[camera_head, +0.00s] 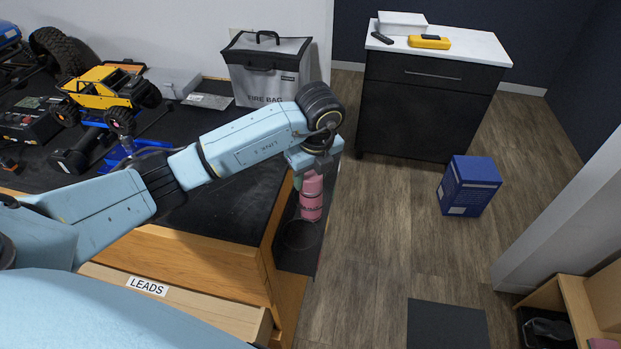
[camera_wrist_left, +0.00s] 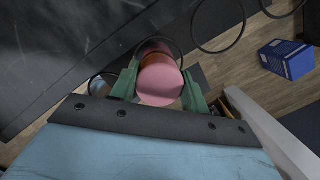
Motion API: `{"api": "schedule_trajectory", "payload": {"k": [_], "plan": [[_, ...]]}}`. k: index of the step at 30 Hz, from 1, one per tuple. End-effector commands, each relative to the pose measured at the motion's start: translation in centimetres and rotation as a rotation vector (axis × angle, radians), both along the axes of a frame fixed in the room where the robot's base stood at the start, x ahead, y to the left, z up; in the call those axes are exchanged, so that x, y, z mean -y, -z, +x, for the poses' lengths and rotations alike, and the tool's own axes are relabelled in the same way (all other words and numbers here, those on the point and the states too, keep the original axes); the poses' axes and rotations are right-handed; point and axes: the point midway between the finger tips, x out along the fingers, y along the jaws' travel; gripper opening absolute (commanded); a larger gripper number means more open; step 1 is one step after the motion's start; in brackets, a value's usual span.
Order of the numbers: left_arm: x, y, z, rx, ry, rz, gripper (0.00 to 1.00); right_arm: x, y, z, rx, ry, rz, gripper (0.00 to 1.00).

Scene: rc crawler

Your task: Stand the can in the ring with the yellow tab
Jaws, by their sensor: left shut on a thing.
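My left gripper (camera_head: 308,178) is shut on a pink can (camera_head: 311,203) and holds it beyond the right end of the workbench, above a dark strip with rings. In the left wrist view the pink can (camera_wrist_left: 160,80) sits between the green fingers, its round top facing the camera. A thin dark ring (camera_head: 300,235) shows just below the can. In the wrist view one ring (camera_wrist_left: 219,26) is right of the can, another (camera_wrist_left: 281,10) lies farther right, and one is partly behind the can. I cannot make out a yellow tab on any ring. My right gripper is out of view.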

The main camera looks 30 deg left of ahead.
Motion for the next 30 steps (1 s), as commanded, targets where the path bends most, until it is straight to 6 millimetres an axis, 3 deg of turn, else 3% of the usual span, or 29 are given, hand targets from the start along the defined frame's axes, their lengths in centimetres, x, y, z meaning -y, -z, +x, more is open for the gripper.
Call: {"api": "schedule_trajectory", "payload": {"k": [3, 14, 15, 18, 20, 30], "plan": [[0.1, 1.5, 0.0, -0.001, 0.001, -0.001, 0.0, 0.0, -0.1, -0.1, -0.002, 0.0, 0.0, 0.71], [0.0, 2.0, 0.0, 0.0, 0.001, 0.0, 0.0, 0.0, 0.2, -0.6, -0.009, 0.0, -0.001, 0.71], [0.0, 2.0, 0.0, 0.0, 0.001, 0.0, 0.49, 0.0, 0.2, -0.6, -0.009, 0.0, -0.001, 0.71], [0.0, 2.0, 0.0, 0.0, 0.001, 0.0, 0.63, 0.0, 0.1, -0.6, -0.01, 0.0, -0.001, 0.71], [0.0, 2.0, 0.0, -0.001, 0.001, 0.001, 0.67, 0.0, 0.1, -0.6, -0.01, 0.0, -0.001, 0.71], [0.0, 1.4, 0.0, 0.001, 0.001, 0.0, 0.67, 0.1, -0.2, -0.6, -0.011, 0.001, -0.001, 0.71]]}}
